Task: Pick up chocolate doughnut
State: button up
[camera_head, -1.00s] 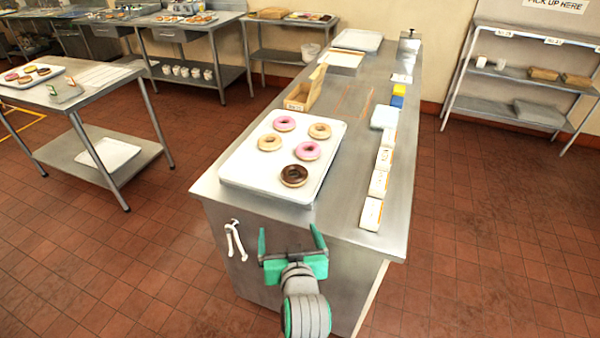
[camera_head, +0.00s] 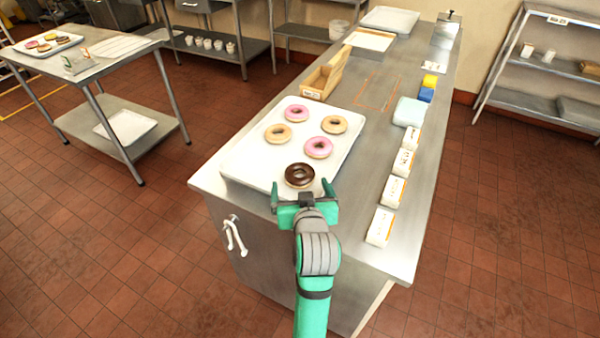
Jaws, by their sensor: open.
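The chocolate doughnut (camera_head: 299,175) is dark brown and lies at the near end of a white tray (camera_head: 243,166) on the steel counter. My gripper (camera_head: 302,190) is open, with its green fingers spread at the near edge of the tray. In the picture the fingers stand just below and to either side of the doughnut. I cannot tell the height gap between them. Two pink doughnuts (camera_head: 318,147) and two plain ones (camera_head: 278,133) lie behind it on the same tray.
An open cardboard box (camera_head: 325,77) stands behind the tray. Several small white boxes (camera_head: 381,226) line the counter's right side, with a pale blue container (camera_head: 409,111) and a yellow block (camera_head: 430,80) beyond. A steel table (camera_head: 100,55) stands at the left.

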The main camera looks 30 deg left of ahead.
aim_at(301, 179)
jog(key=shift+x, duration=0.85)
jog(key=shift+d+x, duration=0.15)
jog(key=shift+x, duration=1.15)
jog(key=shift+d+x, duration=0.2)
jog(key=shift+x, duration=1.1)
jog(key=shift+w+f, duration=0.1)
jog(key=shift+w, duration=0.1)
jog(key=c, duration=1.1)
